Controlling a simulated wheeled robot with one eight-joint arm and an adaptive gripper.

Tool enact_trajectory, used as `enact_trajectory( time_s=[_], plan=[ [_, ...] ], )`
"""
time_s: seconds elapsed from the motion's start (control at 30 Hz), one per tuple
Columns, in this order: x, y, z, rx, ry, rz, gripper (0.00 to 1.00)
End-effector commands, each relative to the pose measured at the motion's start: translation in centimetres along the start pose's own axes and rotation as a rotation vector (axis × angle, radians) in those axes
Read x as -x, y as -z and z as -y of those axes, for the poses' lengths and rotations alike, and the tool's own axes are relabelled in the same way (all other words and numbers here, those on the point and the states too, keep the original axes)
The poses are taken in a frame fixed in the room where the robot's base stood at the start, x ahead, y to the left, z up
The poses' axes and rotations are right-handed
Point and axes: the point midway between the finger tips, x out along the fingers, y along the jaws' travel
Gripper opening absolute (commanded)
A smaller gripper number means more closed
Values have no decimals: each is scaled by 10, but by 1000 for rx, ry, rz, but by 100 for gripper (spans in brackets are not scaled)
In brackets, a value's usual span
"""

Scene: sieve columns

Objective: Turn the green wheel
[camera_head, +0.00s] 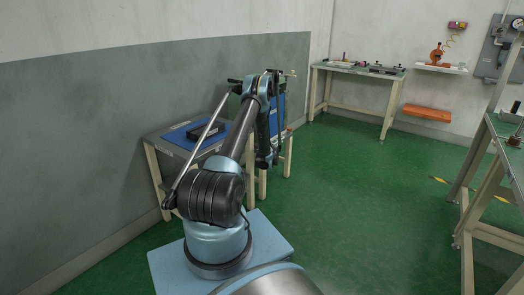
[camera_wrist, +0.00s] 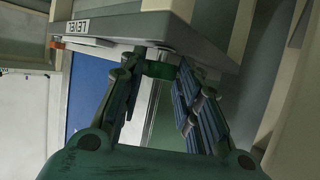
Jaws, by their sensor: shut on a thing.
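In the wrist view a small dark green wheel (camera_wrist: 160,70) sits under the edge of a grey plate with a white label reading "LEVEL" (camera_wrist: 80,27). My gripper (camera_wrist: 158,75) has its fingertips at either side of the wheel and is shut on it. The fingers partly cover the wheel's sides, so its exact turn angle cannot be told. My own arm hides the wheel there, and the fingertips cannot be made out.
The small bench (camera_head: 152,140) carries a blue mat (camera_head: 175,139) with a dark block (camera_head: 208,131). A blue panel (camera_head: 275,118) stands beside my arm. Another bench (camera_head: 340,68) stands at the back, and a frame table (camera_head: 492,185) at the right. The green floor (camera_head: 360,200) between is clear.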

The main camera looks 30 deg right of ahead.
Motion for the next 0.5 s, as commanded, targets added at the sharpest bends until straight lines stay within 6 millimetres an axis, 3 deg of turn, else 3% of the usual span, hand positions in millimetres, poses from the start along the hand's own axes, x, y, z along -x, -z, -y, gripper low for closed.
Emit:
enact_trajectory(
  time_s=[0.5],
  plan=[
    [1,1,2,-41,-103,-6,7]
  ],
)
